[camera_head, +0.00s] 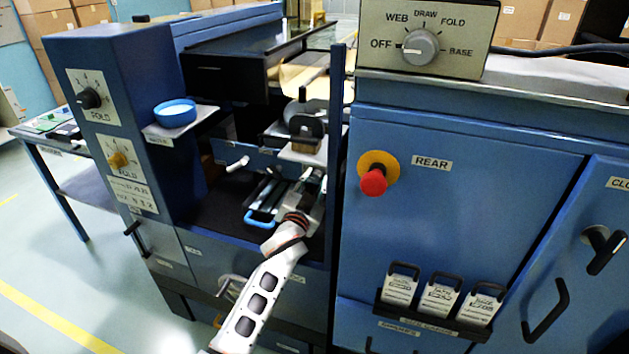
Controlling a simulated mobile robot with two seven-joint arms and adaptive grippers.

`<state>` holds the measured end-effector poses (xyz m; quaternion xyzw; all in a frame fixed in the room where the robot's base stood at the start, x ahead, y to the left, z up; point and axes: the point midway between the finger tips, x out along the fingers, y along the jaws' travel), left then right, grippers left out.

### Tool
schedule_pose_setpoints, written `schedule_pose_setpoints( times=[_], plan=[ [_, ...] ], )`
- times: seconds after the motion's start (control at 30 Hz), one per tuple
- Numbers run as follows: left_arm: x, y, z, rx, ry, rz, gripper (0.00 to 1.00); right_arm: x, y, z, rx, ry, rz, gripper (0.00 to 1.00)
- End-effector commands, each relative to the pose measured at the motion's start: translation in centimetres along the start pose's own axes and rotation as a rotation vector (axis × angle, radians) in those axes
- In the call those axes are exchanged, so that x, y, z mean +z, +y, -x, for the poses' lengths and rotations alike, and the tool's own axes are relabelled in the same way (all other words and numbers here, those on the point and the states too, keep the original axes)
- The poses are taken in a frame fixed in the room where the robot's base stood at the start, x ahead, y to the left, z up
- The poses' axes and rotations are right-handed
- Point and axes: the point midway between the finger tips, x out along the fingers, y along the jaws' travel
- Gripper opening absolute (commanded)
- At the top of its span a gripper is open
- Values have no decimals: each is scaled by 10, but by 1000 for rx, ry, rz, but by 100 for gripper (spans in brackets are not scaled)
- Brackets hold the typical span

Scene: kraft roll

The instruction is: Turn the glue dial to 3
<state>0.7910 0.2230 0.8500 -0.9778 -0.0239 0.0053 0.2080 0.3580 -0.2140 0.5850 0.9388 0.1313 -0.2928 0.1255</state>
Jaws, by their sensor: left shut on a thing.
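No dial's label clearly reads glue. The left column carries a black dial (88,98) on a white numbered plate that seems to read FOLD. My left gripper (308,190) reaches into the open bay, well right of both dials. It is shut on a small part there, mostly hidden by the gripper, and I cannot tell which part. A dark round part (305,118) sits just above it. My right gripper is not in view.
A blue cup (175,113) stands on a small shelf beside the dials. A blue-handled tray (262,217) lies in the bay. A blue post (337,130) stands close right of my gripper. A red button (373,181) and a mode selector (420,47) are further right.

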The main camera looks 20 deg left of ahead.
Motion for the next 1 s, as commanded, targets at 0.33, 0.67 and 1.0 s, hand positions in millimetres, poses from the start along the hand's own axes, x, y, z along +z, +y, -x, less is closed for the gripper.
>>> schedule_pose_setpoints(
  times=[0.33, 0.67, 1.0],
  plan=[
    [-1, -2, -1, -7, 10, -103, 3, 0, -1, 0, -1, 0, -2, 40],
    [-1, -2, -1, -17, 31, -374, 3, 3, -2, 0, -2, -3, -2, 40],
    [-2, -3, -2, -29, 54, -655, 3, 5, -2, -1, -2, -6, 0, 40]
  ],
)
